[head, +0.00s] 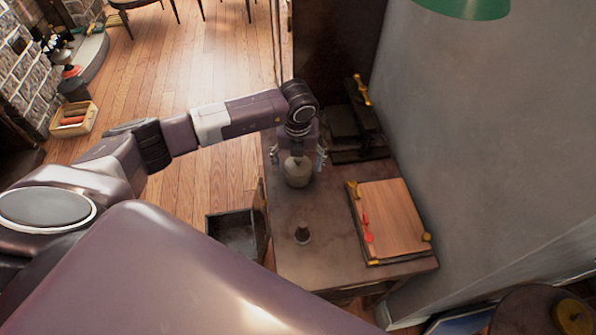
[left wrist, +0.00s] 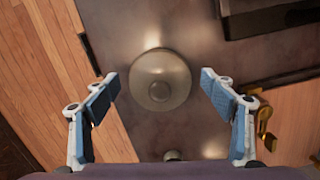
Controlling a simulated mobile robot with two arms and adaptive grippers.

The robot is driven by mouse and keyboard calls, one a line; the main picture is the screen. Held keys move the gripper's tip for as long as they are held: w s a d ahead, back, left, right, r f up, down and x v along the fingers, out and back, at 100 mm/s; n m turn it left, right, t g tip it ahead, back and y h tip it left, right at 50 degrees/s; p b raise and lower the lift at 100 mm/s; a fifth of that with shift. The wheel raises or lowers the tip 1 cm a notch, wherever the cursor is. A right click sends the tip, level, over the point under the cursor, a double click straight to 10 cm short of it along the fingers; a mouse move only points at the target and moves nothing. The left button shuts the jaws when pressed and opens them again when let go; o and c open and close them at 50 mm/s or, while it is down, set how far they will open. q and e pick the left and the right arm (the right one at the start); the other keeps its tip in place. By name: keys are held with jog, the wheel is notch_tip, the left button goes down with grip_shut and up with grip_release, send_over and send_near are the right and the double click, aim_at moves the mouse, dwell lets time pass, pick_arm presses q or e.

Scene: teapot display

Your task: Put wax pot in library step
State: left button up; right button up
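A pale rounded pot (head: 298,174) with a knobbed lid, likely the wax pot, stands upright on the brown table (head: 322,265). My left gripper (head: 298,158) is directly above it, pointing down. In the left wrist view the pot (left wrist: 160,80) lies between the two spread fingers, with gaps on both sides, so the gripper is open and empty. A dark open-topped compartment (head: 232,237) hangs at the table's left side and looks empty; it may be the library step, but I cannot tell for sure. My right gripper is out of view.
A wooden board (head: 392,217) with brass corners and a red item lies on the right. Dark stacked boxes (head: 352,128) with a brass piece stand at the back. A grey wall (head: 480,130) closes off the right.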

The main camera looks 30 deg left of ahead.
pick_arm(q)
jog(key=shift+w, duration=0.1)
jog(key=c, duration=1.6)
jog(key=shift+r, duration=0.1)
jog(key=shift+c, duration=0.2)
